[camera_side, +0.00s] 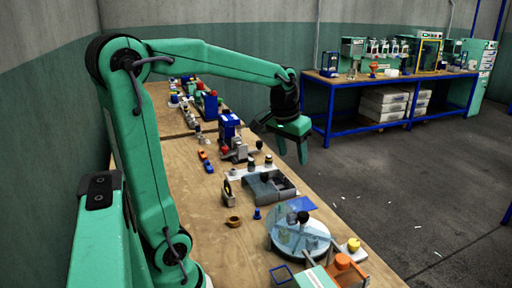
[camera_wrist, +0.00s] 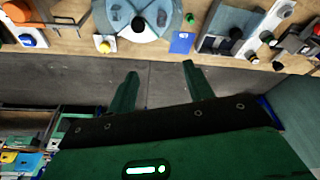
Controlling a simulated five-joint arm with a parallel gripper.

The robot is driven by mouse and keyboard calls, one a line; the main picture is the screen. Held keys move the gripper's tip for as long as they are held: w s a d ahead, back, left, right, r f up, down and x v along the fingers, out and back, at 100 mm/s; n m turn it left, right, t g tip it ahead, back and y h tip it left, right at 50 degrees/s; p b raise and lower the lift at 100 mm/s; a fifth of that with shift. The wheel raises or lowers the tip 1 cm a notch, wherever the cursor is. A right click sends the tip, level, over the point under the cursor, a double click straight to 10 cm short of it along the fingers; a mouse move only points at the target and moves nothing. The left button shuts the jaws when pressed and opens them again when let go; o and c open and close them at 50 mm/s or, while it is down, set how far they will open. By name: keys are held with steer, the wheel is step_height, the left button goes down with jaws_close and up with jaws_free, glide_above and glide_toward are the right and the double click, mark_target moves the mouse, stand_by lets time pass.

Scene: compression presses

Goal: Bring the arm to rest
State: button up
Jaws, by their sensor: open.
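My gripper (camera_side: 292,146) is raised at the right edge of the wooden bench, pointing down beyond the edge. Its two green fingers (camera_wrist: 160,70) are spread apart in the wrist view, with grey floor showing between them. Nothing is held. My arm reaches across from the left, with its forearm roughly level high above the bench.
The wooden bench (camera_side: 228,260) carries a round glassy dish (camera_side: 298,238), a grey box (camera_side: 268,188), a blue flat square (camera_side: 302,203) and a brown ring (camera_side: 233,222). Open floor (camera_side: 400,190) lies right of it. A blue-framed table (camera_side: 390,80) stands behind.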

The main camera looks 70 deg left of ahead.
steer(key=s+d+f+m+t+h, duration=0.1)
steer(key=s+d+m, duration=0.3)
steer(key=s+d, duration=0.8)
steer(key=shift+d+t, duration=0.5)
steer(key=shift+t, duration=0.4)
steer(key=o, duration=1)
steer(key=shift+w+a, duration=0.15)
steer(key=shift+w, duration=0.05)
steer(key=shift+o, duration=0.3)
steer(key=shift+w+a+r, duration=0.2)
steer(key=shift+w+r, duration=0.05)
steer(key=w+a+r+g+y, duration=0.1)
steer(key=w+a+g, duration=0.1)
steer(key=w+a, duration=0.5)
steer(key=w+a+r+g, duration=0.1)
steer(key=w+a+r, duration=0.1)
steer(key=w+a, duration=0.5)
steer(key=a+f+g, duration=0.1)
steer(key=a+f, duration=0.2)
steer(key=a, duration=0.8)
steer(key=s+a+f+g+h, duration=0.1)
steer(key=a+f, duration=0.2)
steer(key=a, duration=0.7)
steer(key=shift+s+a+f+g, duration=0.25)
steer(key=shift+a+f+g, duration=0.05)
steer(key=shift+a+f, duration=0.1)
steer(key=shift+f, duration=0.1)
